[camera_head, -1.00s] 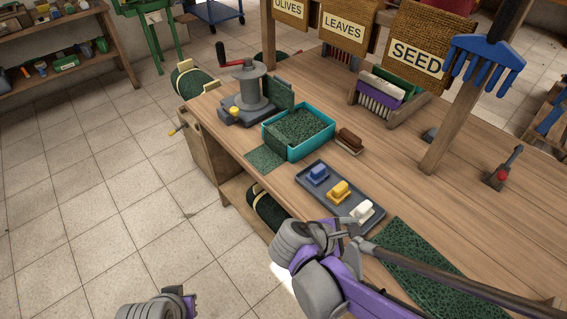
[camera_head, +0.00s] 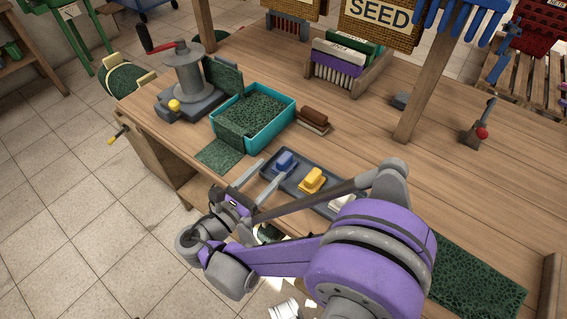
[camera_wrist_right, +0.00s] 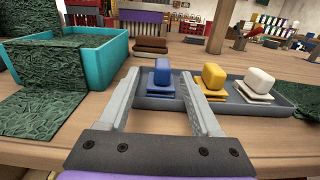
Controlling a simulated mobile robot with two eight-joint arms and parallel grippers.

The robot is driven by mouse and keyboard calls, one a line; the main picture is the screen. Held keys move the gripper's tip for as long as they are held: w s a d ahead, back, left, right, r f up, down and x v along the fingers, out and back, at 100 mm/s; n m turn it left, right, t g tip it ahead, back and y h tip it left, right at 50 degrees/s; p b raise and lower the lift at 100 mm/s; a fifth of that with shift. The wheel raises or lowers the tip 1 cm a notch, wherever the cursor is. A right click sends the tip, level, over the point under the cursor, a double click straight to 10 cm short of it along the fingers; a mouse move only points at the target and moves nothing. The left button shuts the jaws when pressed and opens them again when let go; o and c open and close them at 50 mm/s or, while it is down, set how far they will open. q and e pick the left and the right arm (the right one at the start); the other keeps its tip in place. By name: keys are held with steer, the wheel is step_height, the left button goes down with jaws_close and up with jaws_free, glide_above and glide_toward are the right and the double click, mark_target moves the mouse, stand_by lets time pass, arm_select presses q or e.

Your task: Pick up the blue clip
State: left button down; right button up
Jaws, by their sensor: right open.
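The blue clip (camera_head: 285,162) sits at the left end of a dark grey tray (camera_head: 323,209) on the wooden bench, and shows in the right wrist view (camera_wrist_right: 162,80). A yellow clip (camera_head: 313,180) and a white clip (camera_head: 341,203) stand in a row beside it, the white one partly hidden by my arm. My right gripper (camera_head: 272,168) is open and empty, its fingers pointing at the blue clip from the bench's front edge. In the wrist view the clip appears between the two fingers, beyond or near their tips. My left gripper is not in view.
A teal crate (camera_head: 232,139) with green mesh stands left of the tray. A brown brush (camera_head: 313,119) lies behind it. A grey winch with a red crank (camera_head: 186,80) is at the bench's left end.

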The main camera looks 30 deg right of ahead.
mark_target(279, 165)
steer(key=x, duration=0.5)
steer(key=shift+s+d+f, duration=0.15)
jaws_close()
